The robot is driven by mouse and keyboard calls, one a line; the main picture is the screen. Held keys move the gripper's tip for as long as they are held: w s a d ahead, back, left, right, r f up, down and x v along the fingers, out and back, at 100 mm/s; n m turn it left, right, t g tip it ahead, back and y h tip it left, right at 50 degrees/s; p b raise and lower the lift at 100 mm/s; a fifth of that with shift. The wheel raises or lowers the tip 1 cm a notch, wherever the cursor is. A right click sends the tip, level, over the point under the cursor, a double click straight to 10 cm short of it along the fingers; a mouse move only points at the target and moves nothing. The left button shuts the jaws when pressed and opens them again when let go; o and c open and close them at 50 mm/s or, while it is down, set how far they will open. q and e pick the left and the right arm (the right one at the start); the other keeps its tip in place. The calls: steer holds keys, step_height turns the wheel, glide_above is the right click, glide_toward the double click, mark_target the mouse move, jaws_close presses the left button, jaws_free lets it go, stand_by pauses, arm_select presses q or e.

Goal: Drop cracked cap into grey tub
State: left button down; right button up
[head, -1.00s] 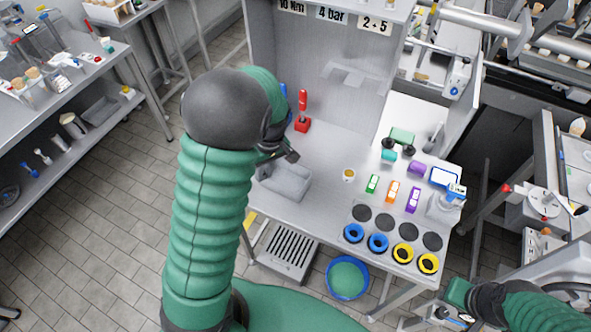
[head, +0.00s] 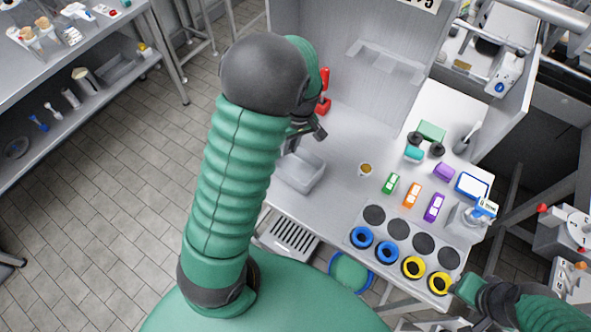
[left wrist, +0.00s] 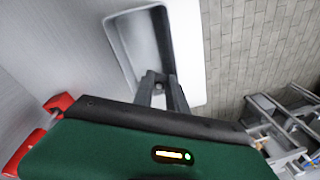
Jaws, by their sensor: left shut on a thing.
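The grey tub (head: 318,178) sits on the left part of the metal bench; it also shows in the left wrist view (left wrist: 191,55), empty where I can see into it. My left gripper (head: 316,132) is beside the tub's far end in the head view. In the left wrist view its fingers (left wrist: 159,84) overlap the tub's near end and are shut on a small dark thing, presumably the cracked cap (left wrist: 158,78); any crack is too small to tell. My right gripper (head: 463,288) is at the bench's front right corner, its jaws unclear.
A small cup with brown contents (head: 366,169) stands right of the tub. Green, orange and purple blocks (head: 412,195) lie farther right, behind blue and yellow rings (head: 413,267). A red tool (head: 323,92) stands behind my left gripper. A blue-rimmed bin (head: 350,272) is below the bench.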

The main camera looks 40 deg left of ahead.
arm_select(q)
steer(key=shift+w+a+f, duration=0.1)
steer(key=shift+w+a, duration=0.05)
steer(key=shift+a, duration=0.2)
steer(key=c, duration=1.7)
jaws_free()
steer(key=shift+s+d+r, duration=0.2)
steer(key=shift+s, duration=0.05)
steer(key=o, duration=0.4)
steer(key=shift+s+d+r, duration=0.25)
steer(key=shift+d, duration=0.35)
steer(key=shift+o, duration=0.2)
step_height(320, 180, up, 16)
steer(key=w+d, duration=0.2)
steer(key=shift+d+r+b, duration=0.15)
steer(key=shift+d+b, duration=0.15)
steer(key=shift+b, duration=0.1)
arm_select(e)
steer(key=shift+s+a+f, duration=0.15)
steer(key=shift+f, duration=0.2)
